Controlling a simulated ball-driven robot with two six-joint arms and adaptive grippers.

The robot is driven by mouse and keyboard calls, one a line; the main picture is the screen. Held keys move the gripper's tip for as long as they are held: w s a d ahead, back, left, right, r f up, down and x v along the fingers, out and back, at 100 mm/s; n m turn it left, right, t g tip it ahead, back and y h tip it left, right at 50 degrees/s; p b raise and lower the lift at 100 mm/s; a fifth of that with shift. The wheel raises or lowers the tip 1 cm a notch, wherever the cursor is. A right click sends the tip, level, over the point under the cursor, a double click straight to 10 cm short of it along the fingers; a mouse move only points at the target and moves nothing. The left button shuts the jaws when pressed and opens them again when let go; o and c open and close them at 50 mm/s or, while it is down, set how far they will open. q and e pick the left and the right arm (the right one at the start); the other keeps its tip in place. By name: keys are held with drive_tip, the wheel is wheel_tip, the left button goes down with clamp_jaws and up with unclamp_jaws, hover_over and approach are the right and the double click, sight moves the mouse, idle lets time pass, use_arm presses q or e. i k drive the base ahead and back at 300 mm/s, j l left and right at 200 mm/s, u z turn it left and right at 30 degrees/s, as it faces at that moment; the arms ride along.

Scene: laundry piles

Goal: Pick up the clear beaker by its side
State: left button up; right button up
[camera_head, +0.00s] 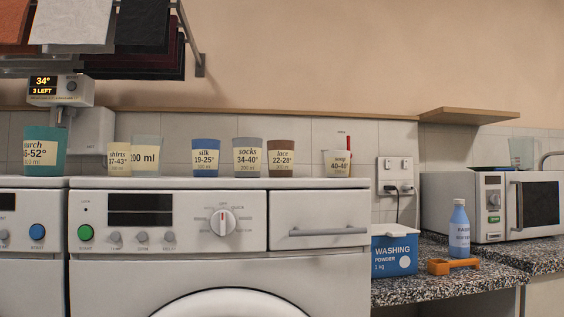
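Several labelled beakers stand in a row on top of the washing machine. A pale see-through beaker (147,143) with a cream label ending "00 ml" stands left of centre, close behind a cream beaker (119,157) marked 37-43° that covers part of its left side. Another clear vessel (521,150) stands on the microwave at the right. I cannot tell for certain which of these the task means. Neither of my grippers is in view.
Teal (44,143), blue (205,145), grey (249,143), brown (281,144) and whitish (338,157) beakers share the machine tops (230,183). A washing powder box (394,253), blue bottle (459,225) and microwave (492,211) occupy the speckled counter. Cloths (143,25) hang at upper left.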

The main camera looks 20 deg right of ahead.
sight(146, 150)
drive_tip(key=j+z, duration=0.15)
drive_tip(key=j, duration=0.95)
drive_tip(key=j+z, duration=0.2)
drive_tip(key=j, duration=0.95)
drive_tip(key=j+z, duration=0.15)
drive_tip(key=j, duration=0.95)
drive_tip(key=k, duration=0.05)
